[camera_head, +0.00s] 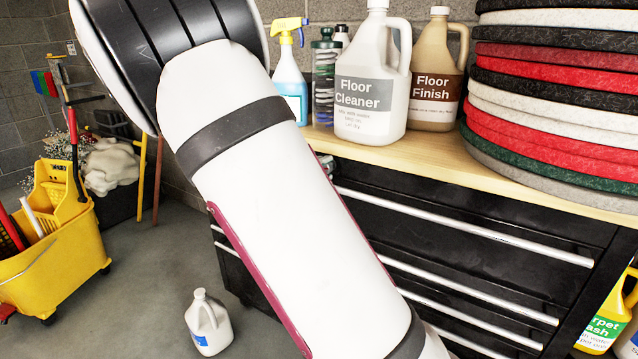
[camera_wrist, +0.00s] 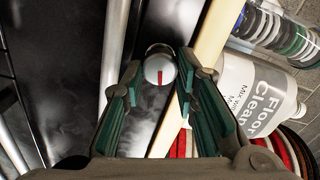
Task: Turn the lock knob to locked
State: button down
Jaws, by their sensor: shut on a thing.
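The lock knob (camera_wrist: 152,68) is a small round silver knob with a short red mark, seen face-on in the wrist view. It sits on the black cabinet front, close to the pale wooden top edge. The red mark runs nearly up and down in that picture. My gripper (camera_wrist: 159,75) has its green-padded fingers on both sides of the knob and is shut on it. In the head view my white arm hides the knob and gripper.
The black drawer cabinet (camera_head: 455,240) has long silver handles. On its wooden top (camera_head: 440,160) stand a Floor Cleaner jug (camera_head: 370,85), a Floor Finish jug (camera_head: 433,75), a spray bottle (camera_head: 289,80) and stacked pads (camera_head: 560,100). A yellow mop bucket (camera_head: 60,250) and white jug (camera_head: 209,325) are on the floor.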

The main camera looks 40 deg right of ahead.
jog(key=shift+f+m+b, duration=0.15)
jog(key=shift+m+b, duration=1.35)
jog(key=shift+b, duration=0.25)
jog(key=c, duration=1.3)
grip_release()
jog(key=shift+v, duration=4)
